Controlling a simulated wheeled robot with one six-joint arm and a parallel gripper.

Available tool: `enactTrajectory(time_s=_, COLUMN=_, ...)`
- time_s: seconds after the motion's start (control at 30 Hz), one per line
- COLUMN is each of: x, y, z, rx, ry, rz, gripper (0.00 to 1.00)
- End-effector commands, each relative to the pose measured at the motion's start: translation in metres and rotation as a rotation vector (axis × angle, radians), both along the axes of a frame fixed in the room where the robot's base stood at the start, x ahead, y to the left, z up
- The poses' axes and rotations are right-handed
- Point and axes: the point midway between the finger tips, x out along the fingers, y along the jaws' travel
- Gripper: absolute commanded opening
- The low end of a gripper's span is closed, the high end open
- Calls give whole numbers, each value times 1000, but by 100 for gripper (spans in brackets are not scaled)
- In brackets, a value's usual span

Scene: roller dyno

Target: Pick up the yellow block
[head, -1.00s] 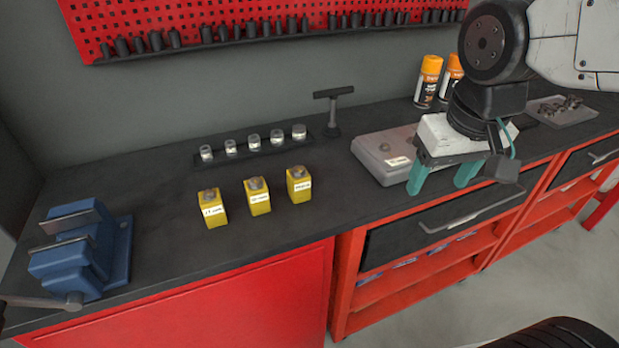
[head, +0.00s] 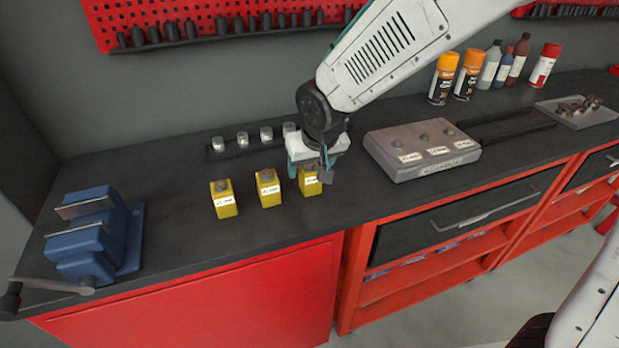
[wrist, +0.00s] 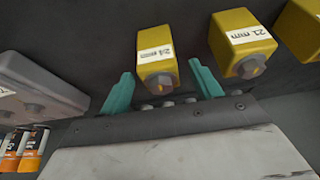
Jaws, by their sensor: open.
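Three yellow blocks with white labels and grey tops stand in a row on the dark bench: the left block (head: 223,200), the middle block (head: 268,188) and the right block (head: 309,186). My gripper (head: 318,172) is over the right block and partly hides it. In the wrist view, my gripper (wrist: 163,84) is open, its teal fingers on either side of that block (wrist: 157,65), whose label seems to read 24 mm. The middle block (wrist: 240,42), marked 21 mm, stands beside it. I cannot tell whether the fingers touch the block.
A blue vise (head: 95,240) stands at the left. A grey block with knobs (head: 420,150) lies right of my gripper. Spray cans (head: 443,78) stand at the back right.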

Motion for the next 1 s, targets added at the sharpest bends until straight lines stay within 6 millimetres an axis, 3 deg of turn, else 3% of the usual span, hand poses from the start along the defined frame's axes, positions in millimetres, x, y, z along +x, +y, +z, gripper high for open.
enactTrajectory(time_s=0.2, x=8, y=3, z=-30, rx=-2, ry=3, rz=1, gripper=64)
enactTrajectory(time_s=0.5, x=10, y=3, z=-34, rx=-1, ry=1, rz=0, gripper=64)
enactTrajectory(time_s=0.73, x=10, y=3, z=-33, rx=-1, ry=1, rz=0, gripper=0)
enactTrajectory(time_s=1.0, x=10, y=4, z=-32, rx=0, ry=-1, rz=0, gripper=0)
